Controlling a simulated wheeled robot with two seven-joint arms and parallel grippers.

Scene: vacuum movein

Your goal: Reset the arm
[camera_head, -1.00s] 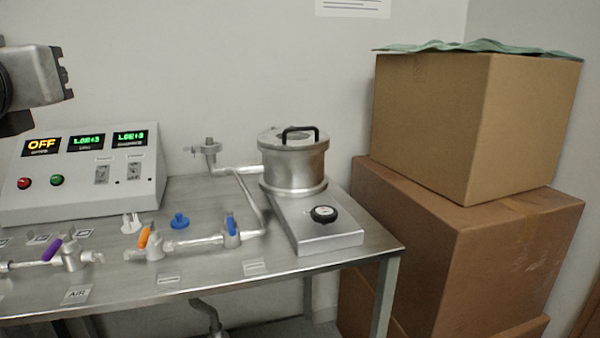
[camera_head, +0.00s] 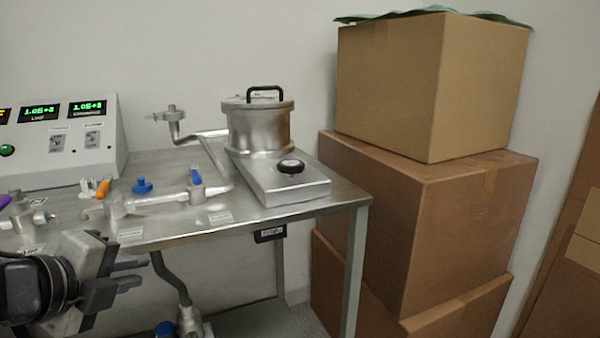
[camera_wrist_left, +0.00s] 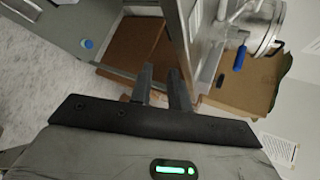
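My left gripper (camera_head: 138,273) is at the lower left of the head view, in front of the metal table's (camera_head: 300,213) front edge and below its top. Its two dark fingers point right with a gap between them, and nothing shows in the gap. In the left wrist view the same gripper (camera_wrist_left: 160,72) has its fingers apart and empty, with the table edge and cardboard boxes beyond. My right gripper is in neither view.
The table carries a control box (camera_head: 60,165), a steel vacuum chamber (camera_head: 258,128), and pipes with an orange valve handle (camera_head: 103,188) and a blue valve handle (camera_head: 196,176). Cardboard boxes (camera_head: 430,215) stand stacked on the right. Floor shows beneath the table.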

